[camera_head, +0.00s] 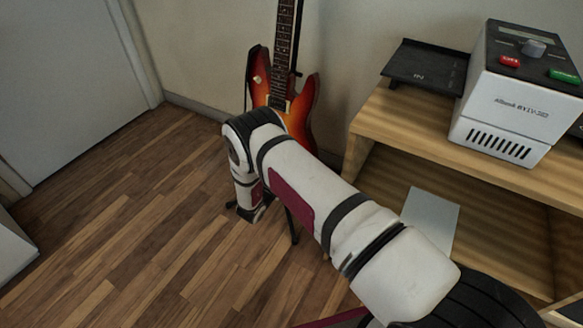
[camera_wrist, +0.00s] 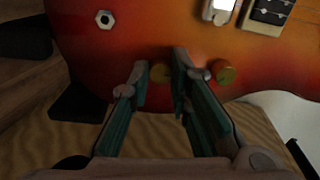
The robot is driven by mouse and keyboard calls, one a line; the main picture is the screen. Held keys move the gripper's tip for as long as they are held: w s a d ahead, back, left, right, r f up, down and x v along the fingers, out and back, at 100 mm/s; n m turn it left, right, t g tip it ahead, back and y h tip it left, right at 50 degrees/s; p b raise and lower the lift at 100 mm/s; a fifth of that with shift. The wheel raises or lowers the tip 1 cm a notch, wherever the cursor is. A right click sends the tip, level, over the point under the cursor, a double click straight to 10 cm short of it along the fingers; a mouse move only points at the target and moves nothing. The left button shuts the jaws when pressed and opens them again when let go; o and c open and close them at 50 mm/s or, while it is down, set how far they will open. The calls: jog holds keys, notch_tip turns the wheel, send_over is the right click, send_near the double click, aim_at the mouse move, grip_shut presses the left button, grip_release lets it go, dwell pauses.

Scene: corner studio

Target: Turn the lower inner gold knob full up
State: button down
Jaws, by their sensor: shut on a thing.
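The sunburst electric guitar (camera_head: 303,112) stands upright against the wall in the head view, its lower body hidden behind my arm. In the wrist view its red-orange body (camera_wrist: 135,35) fills the top. One gold knob (camera_wrist: 161,72) sits between the fingertips of my gripper (camera_wrist: 160,70), which is shut on it with teal pads on either side. A second gold knob (camera_wrist: 224,72) is just right of the right fingertip, outside the grip. The knobs' pointers or markings cannot be read. The head view does not show the fingers clearly.
A wooden shelf unit (camera_head: 400,118) stands right of the guitar, bearing a white box (camera_head: 520,105) with buttons and a black tray (camera_head: 425,62). A hexagonal jack (camera_wrist: 105,19) is at the guitar's upper left in the wrist view. The wooden floor (camera_head: 150,220) at left is clear.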

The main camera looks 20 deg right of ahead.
jog(key=m, duration=1.3)
jog(key=shift+w+a+r+m+g, duration=0.1)
jog(key=shift+m+g, duration=0.2)
jog(key=shift+m, duration=0.3)
jog(key=c, duration=1.5)
grip_release()
jog(key=shift+o, duration=0.2)
jog(key=v, duration=1.2)
jog(key=shift+a, duration=0.1)
